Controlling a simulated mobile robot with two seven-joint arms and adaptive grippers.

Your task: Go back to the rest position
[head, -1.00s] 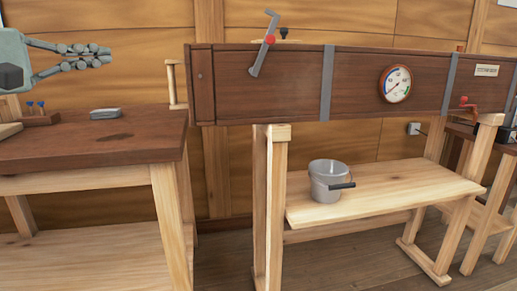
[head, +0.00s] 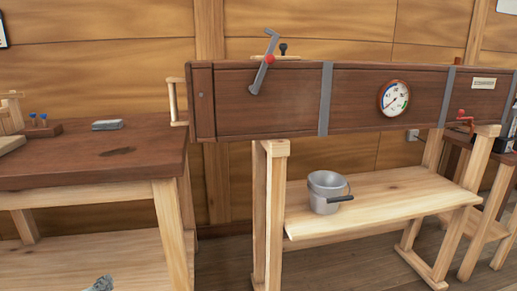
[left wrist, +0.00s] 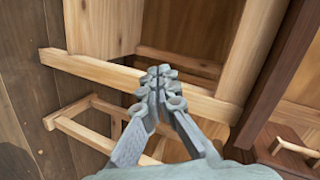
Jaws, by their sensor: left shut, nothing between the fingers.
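My left gripper (left wrist: 160,76) is shut and empty in the left wrist view, its fingertips together. Wooden frame legs and rails show beyond it, with no object touching the fingers that I can see. In the head view only a small grey part of the left gripper (head: 101,284) shows at the bottom edge, in front of the left workbench's lower shelf. My right gripper is in neither view.
The left workbench (head: 60,172) carries a grey block (head: 107,125). To the right stands a long wooden steam box (head: 270,98) with a gauge (head: 394,98) and a lever (head: 263,65). A metal bucket (head: 325,190) stands on the shelf (head: 390,195) below.

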